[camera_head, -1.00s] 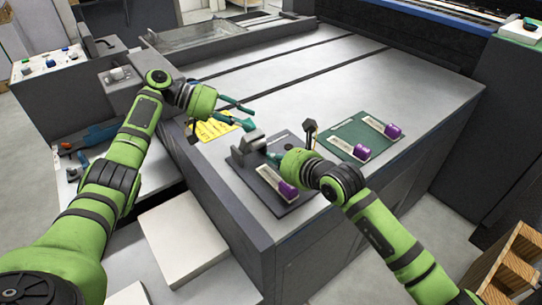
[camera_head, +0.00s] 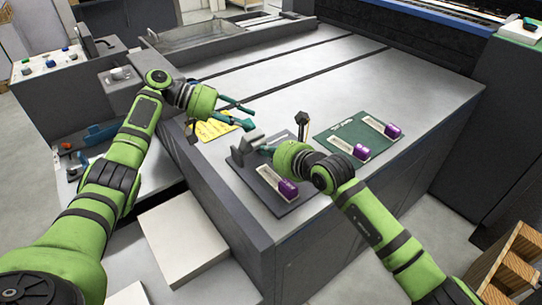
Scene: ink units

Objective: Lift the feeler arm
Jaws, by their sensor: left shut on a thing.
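My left gripper (camera_head: 247,117) is over the near left part of the machine's top, by a yellow card (camera_head: 214,129). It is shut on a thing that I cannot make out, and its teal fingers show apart. My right gripper (camera_head: 266,150) is low over a dark plate (camera_head: 247,171), close to a grey block (camera_head: 252,140). Its fingertips are partly hidden, so I cannot tell whether it touches the block or is open. A dark upright post with a knob (camera_head: 302,119) stands just beyond it. I cannot tell for sure which part is the feeler arm.
A purple-ended label block (camera_head: 289,189) lies on the dark plate, near the machine's front edge. A green plate (camera_head: 343,131) to the right carries two similar blocks. The machine's top (camera_head: 340,75) behind is clear. A wooden crate (camera_head: 515,262) stands at the lower right.

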